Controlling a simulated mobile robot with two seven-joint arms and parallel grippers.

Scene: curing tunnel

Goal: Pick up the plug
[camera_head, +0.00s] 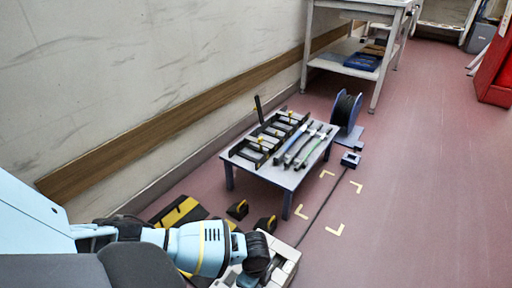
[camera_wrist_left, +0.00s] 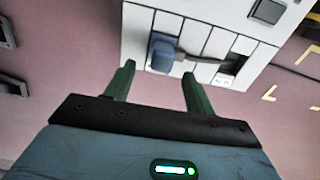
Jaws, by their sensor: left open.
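The blue plug (camera_wrist_left: 162,53) sits on a white panelled box (camera_wrist_left: 205,18) in the left wrist view. A dark cable runs from the plug's right side to a dark slot in the box. My left gripper (camera_wrist_left: 159,68) is open, its two green fingers spread on the near side of the plug. The plug lies just beyond the fingertips, roughly between them; I cannot tell the exact depth. In the head view my left gripper (camera_head: 258,268) is over the white box (camera_head: 286,256) at the bottom, hiding part of it. My right gripper is not in view.
A low table (camera_head: 285,175) with dark racks and tools stands beyond the box. A cable reel (camera_head: 345,112) is behind it. A cable runs along the floor (camera_head: 320,213) past yellow corner marks. Black-and-yellow blocks (camera_head: 237,209) lie near my arm.

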